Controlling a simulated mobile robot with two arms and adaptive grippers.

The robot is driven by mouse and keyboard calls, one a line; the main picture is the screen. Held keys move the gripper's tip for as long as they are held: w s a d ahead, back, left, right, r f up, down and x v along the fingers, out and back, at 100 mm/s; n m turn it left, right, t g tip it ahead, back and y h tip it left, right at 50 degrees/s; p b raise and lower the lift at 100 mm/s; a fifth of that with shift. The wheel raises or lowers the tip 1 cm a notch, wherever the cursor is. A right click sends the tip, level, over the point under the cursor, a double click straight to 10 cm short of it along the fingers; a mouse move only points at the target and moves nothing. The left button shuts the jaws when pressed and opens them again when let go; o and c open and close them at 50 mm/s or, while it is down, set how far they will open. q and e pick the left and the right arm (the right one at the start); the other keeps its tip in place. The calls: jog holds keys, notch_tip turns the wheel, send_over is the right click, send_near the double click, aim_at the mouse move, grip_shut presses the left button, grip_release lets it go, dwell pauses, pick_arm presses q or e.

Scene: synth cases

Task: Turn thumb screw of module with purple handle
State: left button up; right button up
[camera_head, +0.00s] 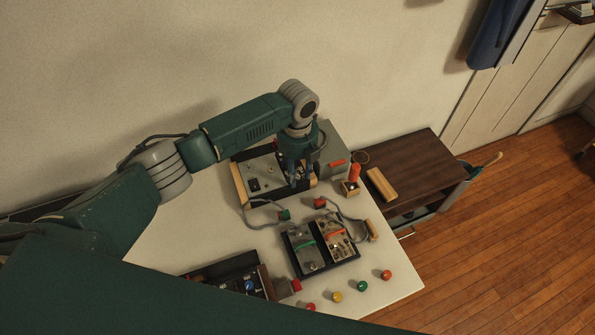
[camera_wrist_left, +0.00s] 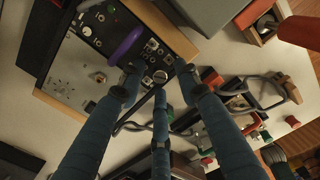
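The module with the purple handle (camera_wrist_left: 126,45) is a black panel in a wooden-sided synth case (camera_wrist_left: 75,75), seen in the left wrist view. A round silver knob or screw (camera_wrist_left: 160,76) shows at the panel's lower edge; I cannot tell which it is. My left gripper (camera_wrist_left: 160,80) has three fingers spread around that silver part, with visible gaps. In the head view, my left gripper (camera_head: 298,182) points down over the right part of the case (camera_head: 258,180) and hides the purple handle. My right gripper is not in view.
A second case (camera_head: 320,247) holds modules with green and orange handles; another case (camera_head: 228,275) is at lower left. Grey cables, a red cylinder (camera_head: 354,172) and coloured knobs (camera_head: 362,286) are on the white table (camera_head: 400,285). A brown cabinet (camera_head: 425,160) stands at right.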

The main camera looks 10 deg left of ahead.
aim_at(298, 175)
pick_arm(q)
notch_tip(298, 175, up, 12)
dwell(0.5)
dwell(0.4)
